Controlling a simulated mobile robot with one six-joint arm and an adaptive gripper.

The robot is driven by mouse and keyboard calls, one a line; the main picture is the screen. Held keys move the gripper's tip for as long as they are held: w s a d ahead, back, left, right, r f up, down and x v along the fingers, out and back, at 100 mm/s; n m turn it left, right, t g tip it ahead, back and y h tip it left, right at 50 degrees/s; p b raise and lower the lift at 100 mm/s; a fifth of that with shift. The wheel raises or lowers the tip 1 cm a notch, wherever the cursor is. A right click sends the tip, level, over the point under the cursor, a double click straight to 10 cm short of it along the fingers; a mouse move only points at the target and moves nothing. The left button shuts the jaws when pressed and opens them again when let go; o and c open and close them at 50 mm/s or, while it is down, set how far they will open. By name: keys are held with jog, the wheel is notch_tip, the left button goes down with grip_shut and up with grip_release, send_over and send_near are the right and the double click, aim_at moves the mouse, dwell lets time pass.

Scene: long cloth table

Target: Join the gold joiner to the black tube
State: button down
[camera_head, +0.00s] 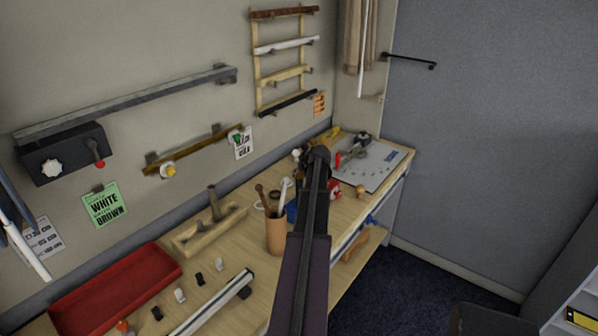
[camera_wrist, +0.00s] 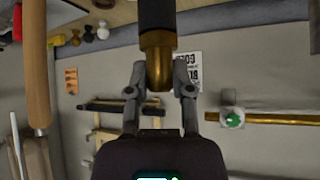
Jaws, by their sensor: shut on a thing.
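In the wrist view, my gripper (camera_wrist: 159,70) is shut on the gold joiner (camera_wrist: 157,48), a short, shiny stepped piece. A thick black tube (camera_wrist: 157,14) runs out of the top of the picture directly in line with the joiner. Its end meets the joiner's wide collar with no gap visible; I cannot tell how far one sits inside the other. The tube's far end is out of view. In the head view, my arm covers this area, and I cannot make out the joiner or fingertips.
A wall rack (camera_head: 258,68) holds several tubes, a black one (camera_head: 287,103) lowest. A gold-brown tube (camera_head: 195,151) hangs beside a sign (camera_head: 243,143). On the table stand a red tray (camera_head: 115,288), a wooden cradle (camera_head: 211,229), a cup (camera_head: 276,237) and loose joiners (camera_head: 199,279).

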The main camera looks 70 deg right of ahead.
jog(key=shift+f, duration=0.1)
jog(key=shift+c, duration=2.1)
grip_release()
notch_tip(320, 180, up, 11)
jog(key=p, duration=1)
jog(key=shift+f, duration=0.2)
